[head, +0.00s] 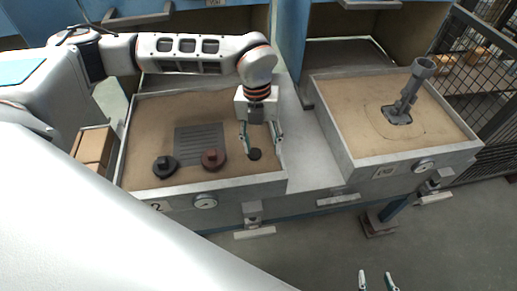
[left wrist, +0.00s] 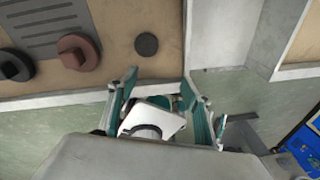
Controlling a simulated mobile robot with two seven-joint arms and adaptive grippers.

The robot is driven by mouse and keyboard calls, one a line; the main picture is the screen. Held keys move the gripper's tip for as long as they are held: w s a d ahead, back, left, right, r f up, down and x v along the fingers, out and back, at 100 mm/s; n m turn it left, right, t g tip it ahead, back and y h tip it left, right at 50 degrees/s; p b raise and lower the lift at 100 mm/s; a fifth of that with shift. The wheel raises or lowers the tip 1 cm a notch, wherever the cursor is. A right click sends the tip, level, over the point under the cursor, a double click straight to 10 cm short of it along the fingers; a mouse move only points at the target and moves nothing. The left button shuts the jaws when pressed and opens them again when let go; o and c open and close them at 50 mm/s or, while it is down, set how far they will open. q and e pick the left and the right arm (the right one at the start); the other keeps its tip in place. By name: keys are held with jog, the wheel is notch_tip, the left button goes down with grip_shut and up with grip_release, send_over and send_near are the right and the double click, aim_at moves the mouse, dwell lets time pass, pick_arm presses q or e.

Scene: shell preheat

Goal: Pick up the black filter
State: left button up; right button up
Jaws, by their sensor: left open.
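A small flat black disc (head: 254,154) lies on the sand of the left box, near its right wall. A larger black piece with a raised knob (head: 165,167) sits further left, and I cannot tell which of the two is the black filter. A similar reddish-brown piece (head: 213,158) sits between them. My left gripper (head: 261,138) is open and empty, its fingers pointing down above the area of the disc. The disc also shows in the left wrist view (left wrist: 146,44), clear of the fingers. My right gripper (head: 377,279) shows only its fingertips, apart and empty, at the bottom edge.
The right sand box (head: 348,143) holds a grey upright tool (head: 411,88). A pale flat surface (head: 311,170) lies between the boxes.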

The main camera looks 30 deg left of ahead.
aim_at(255, 153)
pick_arm(q)
jog(key=shift+n+y, duration=0.4)
jog(key=shift+y, duration=0.1)
jog(key=w+a, duration=0.1)
jog(key=a, duration=0.1)
jog(key=w+a+r, duration=0.1)
jog(key=shift+w+a, duration=0.1)
jog(key=shift+a, duration=0.25)
jog(key=shift+a+f+t, duration=0.2)
jog(key=shift+f+t, duration=0.1)
jog(key=f, duration=0.4)
jog(key=f+b, duration=0.1)
jog(key=f, duration=0.1)
jog(key=shift+s+d+f, duration=0.2)
jog(key=shift+s+d, duration=0.1)
jog(key=shift+d, duration=0.1)
jog(key=shift+f, duration=0.3)
jog(key=c, duration=0.9)
